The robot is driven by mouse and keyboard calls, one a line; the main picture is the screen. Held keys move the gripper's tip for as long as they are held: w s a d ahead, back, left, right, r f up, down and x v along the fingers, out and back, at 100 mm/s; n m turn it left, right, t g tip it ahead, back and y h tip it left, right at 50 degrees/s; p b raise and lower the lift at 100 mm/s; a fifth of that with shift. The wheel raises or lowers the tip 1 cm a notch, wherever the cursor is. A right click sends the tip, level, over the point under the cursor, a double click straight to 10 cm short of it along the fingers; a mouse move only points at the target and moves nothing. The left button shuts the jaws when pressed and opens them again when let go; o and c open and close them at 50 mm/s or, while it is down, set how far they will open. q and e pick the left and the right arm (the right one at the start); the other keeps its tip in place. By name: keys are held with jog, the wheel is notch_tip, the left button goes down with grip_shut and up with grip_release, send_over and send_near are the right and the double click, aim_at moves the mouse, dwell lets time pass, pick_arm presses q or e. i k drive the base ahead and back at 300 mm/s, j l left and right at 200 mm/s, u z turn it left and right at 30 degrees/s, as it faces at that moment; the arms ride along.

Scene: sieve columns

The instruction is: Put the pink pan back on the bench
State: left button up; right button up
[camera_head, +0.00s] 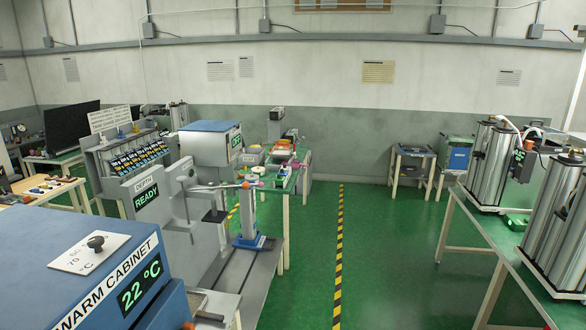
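I cannot make out a pink pan for certain. A small pink item (287,169) lies on the green-topped bench (276,182) in the middle of the view, too small to identify. Neither of my grippers is in view.
A blue warm cabinet (70,262) reading 22 °C fills the near left. Steel columns (490,165) stand on a green-topped bench (490,235) at right. Green floor (385,260) with a yellow-black stripe (338,255) is clear in the middle.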

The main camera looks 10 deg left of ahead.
aim_at(294, 164)
jog(key=i, duration=4.15)
jog(key=j+u, duration=0.05)
jog(key=j, duration=0.1)
